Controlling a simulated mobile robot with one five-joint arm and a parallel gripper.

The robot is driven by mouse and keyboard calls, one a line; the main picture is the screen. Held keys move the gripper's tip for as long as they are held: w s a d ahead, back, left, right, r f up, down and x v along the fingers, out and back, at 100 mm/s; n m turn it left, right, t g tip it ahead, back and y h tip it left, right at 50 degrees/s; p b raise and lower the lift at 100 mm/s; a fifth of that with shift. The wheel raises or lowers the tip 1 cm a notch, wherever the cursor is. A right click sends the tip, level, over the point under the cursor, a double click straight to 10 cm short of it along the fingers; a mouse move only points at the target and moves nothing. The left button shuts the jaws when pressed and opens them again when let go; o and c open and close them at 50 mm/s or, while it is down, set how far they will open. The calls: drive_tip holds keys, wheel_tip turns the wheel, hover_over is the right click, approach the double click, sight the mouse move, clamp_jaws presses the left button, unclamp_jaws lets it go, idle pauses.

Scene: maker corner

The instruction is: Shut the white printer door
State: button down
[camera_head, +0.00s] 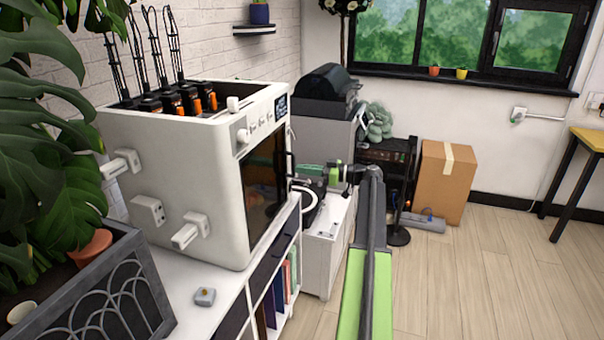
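The white printer (190,190) stands on a white shelf unit at the left, with black and orange parts on top. Its door (264,185) is a dark glass panel on the face turned to the right, seen at a steep angle. A black upright handle (290,163) stands at the door's right edge. I cannot tell whether the door is fully shut or slightly ajar. My green and black arm reaches up from the bottom, then left. My gripper (308,180) is small, just right of the handle in the picture. Whether it touches the handle and how its fingers stand is unclear.
A white shelf unit (224,282) bears the printer and a small grey item (205,296). A planter (95,290) with large leaves fills the left. Behind my arm are a white cabinet (325,250) and a cardboard box (445,182). The wooden floor at right is clear.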

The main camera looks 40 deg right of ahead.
drive_tip(key=shift+w+a+r, duration=0.1)
drive_tip(key=shift+w+a, duration=0.1)
drive_tip(key=shift+w, duration=0.1)
drive_tip(key=d+v, duration=0.1)
drive_tip(key=v, duration=1.3)
drive_tip(key=shift+d, duration=0.3)
